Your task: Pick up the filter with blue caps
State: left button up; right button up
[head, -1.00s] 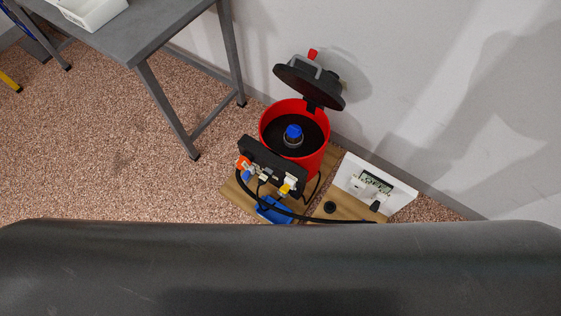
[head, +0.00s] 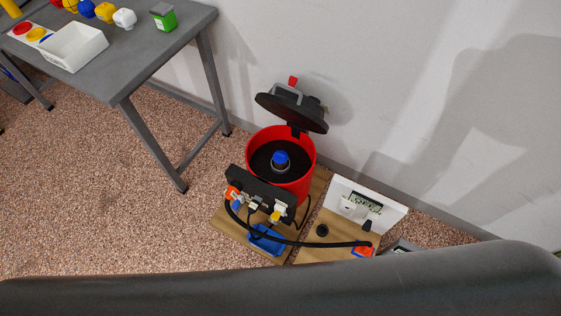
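In the head view, a red canister (head: 304,165) stands on a wooden board with its black lid (head: 291,112) tilted open. Inside it, a filter with a blue cap (head: 280,158) stands upright in the dark interior. Only its top cap and a pale ring below show; its lower part is hidden. Neither of my grippers is in view, and nothing of mine touches the canister or the filter.
A grey table (head: 135,62) at upper left bears a white bin (head: 78,48) and a green box (head: 164,19). A black panel with connectors (head: 262,194), a blue tray (head: 266,240) and a white display panel (head: 371,203) stand near the canister. A dark surface (head: 280,292) fills the bottom edge.

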aim_at(279, 158)
jog(key=j+z, duration=0.15)
jog(key=z, duration=0.35)
jog(key=j+z, duration=0.15)
jog(key=z, duration=0.35)
jog(key=j+z, duration=0.1)
jog(key=z, duration=0.35)
jog(key=k+z, duration=0.15)
jog(key=z, duration=0.35)
jog(key=k+j, duration=0.6)
jog(key=j+z, duration=0.05)
